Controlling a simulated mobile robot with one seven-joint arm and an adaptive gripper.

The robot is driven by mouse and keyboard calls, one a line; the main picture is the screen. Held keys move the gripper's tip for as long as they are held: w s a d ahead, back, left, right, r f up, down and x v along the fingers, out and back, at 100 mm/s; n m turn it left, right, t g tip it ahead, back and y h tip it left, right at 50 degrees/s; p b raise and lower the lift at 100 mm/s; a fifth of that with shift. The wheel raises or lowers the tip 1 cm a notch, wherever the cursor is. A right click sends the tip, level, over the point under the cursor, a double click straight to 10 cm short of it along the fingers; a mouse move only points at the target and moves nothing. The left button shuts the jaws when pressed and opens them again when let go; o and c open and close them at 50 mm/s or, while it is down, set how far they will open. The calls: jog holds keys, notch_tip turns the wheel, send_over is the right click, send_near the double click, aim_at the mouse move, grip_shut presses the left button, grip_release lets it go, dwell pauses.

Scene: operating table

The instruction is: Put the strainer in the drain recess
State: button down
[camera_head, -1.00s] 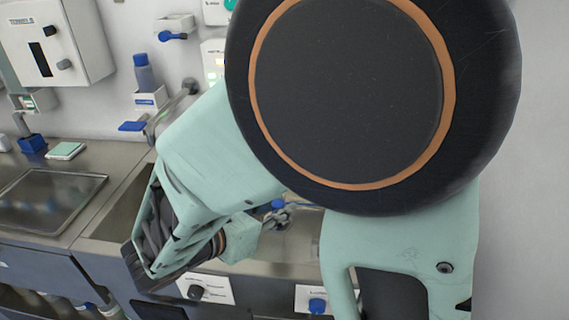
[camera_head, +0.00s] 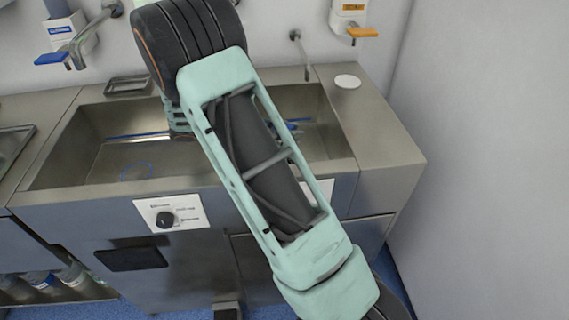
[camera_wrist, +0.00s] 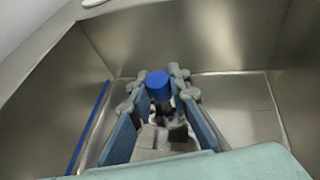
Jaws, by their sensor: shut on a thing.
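In the wrist view my gripper (camera_wrist: 156,98) points down into the metal sink. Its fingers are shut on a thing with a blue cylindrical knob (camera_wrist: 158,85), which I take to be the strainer. Its lower part is hard to make out between the fingers. In the head view my arm crosses the sink (camera_head: 95,150) and hides the gripper and most of what it holds.
The sink walls stand close around the gripper, and a blue strip (camera_wrist: 90,125) runs along the floor at left. A tap with a blue lever (camera_head: 75,50) and a thin spout (camera_head: 302,55) stand behind. A white disc (camera_head: 347,82) lies on the right counter.

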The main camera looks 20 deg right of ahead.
notch_tip(320, 180, down, 8)
jog(key=shift+f+b, duration=0.2)
jog(key=shift+b, duration=0.5)
jog(key=c, duration=1.8)
grip_release()
jog(key=shift+f, duration=0.1)
jog(key=shift+r, duration=0.25)
jog(key=p+v, duration=0.1)
jog(key=v, duration=1.1)
jog(key=shift+p, duration=0.3)
